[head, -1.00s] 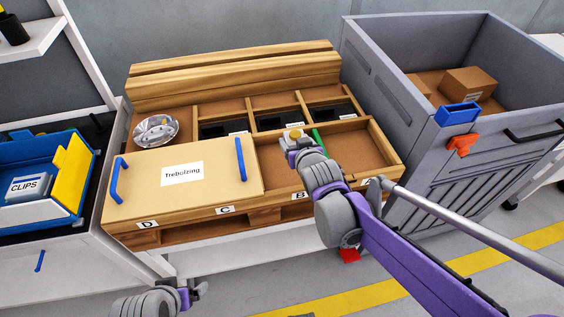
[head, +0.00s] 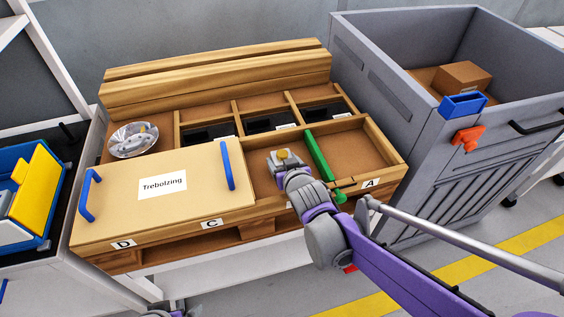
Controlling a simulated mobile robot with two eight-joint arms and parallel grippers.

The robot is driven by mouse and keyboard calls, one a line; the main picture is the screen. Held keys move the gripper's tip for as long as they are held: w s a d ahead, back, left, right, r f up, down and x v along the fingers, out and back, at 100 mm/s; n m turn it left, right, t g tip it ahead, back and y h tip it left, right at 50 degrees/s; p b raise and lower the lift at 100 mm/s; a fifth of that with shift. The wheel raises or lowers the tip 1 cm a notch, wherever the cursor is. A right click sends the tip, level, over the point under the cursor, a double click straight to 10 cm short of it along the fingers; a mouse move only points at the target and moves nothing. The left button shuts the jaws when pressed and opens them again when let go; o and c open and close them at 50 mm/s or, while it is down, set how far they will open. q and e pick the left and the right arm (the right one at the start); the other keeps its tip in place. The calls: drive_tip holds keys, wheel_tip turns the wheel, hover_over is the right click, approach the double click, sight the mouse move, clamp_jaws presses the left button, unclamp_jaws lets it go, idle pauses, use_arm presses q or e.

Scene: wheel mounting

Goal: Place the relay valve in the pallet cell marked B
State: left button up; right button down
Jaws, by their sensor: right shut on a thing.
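The relay valve (head: 285,157), a small grey block with a brass-yellow cap, is at the tip of my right gripper (head: 283,167). The gripper is shut on it. It is over or inside the front cell B (head: 262,182) of the wooden pallet (head: 255,215); I cannot tell whether it touches the floor. My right arm mostly hides the B label. A green bar (head: 318,155) lies between this cell and cell A (head: 355,150). Only a small part of my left gripper (head: 178,311) shows at the bottom edge, and its jaws are unclear.
A tan lid marked Trebolzing (head: 150,200), with blue handles, covers cells C and D. Black bins (head: 268,120) and a shiny metal dish (head: 133,140) sit in the back row. A grey crate (head: 400,120) stands right. A blue bin (head: 40,222) is at left.

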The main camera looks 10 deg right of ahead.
drive_tip(key=shift+r, duration=0.1)
drive_tip(key=shift+f, duration=0.25)
unclamp_jaws()
drive_tip(key=shift+s+r, duration=0.3)
drive_tip(key=shift+r, duration=0.1)
drive_tip(key=p+v, duration=0.3)
drive_tip(key=v, duration=0.8)
drive_tip(key=shift+s+p, duration=0.2)
drive_tip(key=shift+p, duration=0.2)
